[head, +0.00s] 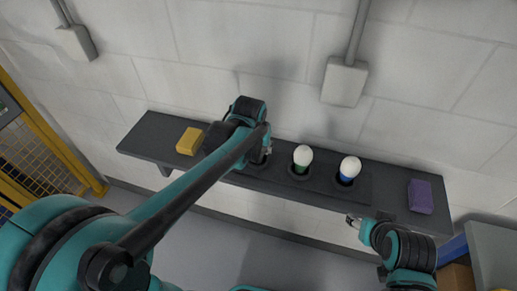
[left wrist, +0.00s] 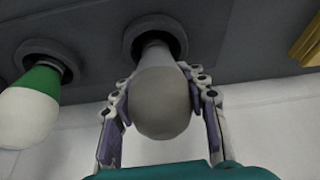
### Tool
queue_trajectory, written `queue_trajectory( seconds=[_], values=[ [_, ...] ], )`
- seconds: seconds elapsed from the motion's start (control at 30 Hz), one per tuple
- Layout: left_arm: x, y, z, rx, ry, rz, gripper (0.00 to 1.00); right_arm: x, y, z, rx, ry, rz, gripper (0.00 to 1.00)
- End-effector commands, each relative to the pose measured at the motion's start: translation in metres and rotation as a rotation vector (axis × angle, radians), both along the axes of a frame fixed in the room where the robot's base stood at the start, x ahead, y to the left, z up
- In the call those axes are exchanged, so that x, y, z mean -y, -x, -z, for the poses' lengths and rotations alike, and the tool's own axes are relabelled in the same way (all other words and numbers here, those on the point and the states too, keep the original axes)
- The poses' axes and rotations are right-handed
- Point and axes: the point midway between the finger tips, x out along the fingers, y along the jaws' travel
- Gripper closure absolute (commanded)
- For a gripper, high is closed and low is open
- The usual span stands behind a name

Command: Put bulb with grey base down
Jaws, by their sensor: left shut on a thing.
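In the left wrist view, the bulb with grey base (left wrist: 160,105) is between the two fingers of my left gripper (left wrist: 160,98), which is shut on it. Its narrow end points at a dark round socket (left wrist: 133,38) in the shelf and overlaps its opening; I cannot tell how deep it sits. In the head view, my left gripper (head: 262,155) is over the shelf and mostly hides this bulb. My right gripper (head: 352,220) is at the shelf's front edge, apart from the bulbs; its finger opening is unclear.
A green-based bulb (head: 302,158) and a blue-based bulb (head: 348,170) stand in sockets to the right. A yellow block (head: 189,141) and purple block (head: 420,197) lie on the dark shelf (head: 150,143). A white wall (head: 270,50) stands behind; a yellow fence (head: 50,140) is at left.

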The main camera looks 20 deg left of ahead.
Motion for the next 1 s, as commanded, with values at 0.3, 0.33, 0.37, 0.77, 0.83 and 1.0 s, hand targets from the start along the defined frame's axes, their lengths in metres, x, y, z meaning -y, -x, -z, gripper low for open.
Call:
queue_trajectory(
  seconds=[0.3,0.33,0.37,0.77,0.83,1.0],
  values=[
    [0.0,0.0,0.002,0.0,0.0,0.0,0.45,0.0,0.0,0.001,0.0,0.0,0.0,0.47],
    [0.0,0.0,0.002,0.0,0.0,0.0,0.37,0.0,0.0,0.001,0.0,0.0,0.0,0.47],
    [0.0,0.0,0.002,0.0,0.0,0.0,0.36,0.0,0.0,0.001,0.0,0.0,0.0,0.47],
    [0.0,0.002,-0.008,0.0,0.0,0.0,0.36,0.0,0.0,-0.004,0.0,0.0,0.0,0.47],
    [0.0,0.006,-0.018,0.0,0.0,0.0,0.36,0.0,0.0,-0.009,0.0,0.0,0.0,0.47],
    [0.001,0.021,-0.054,0.0,0.0,0.001,0.36,0.0,0.0,-0.024,0.0,0.0,0.0,0.47]
  ],
)
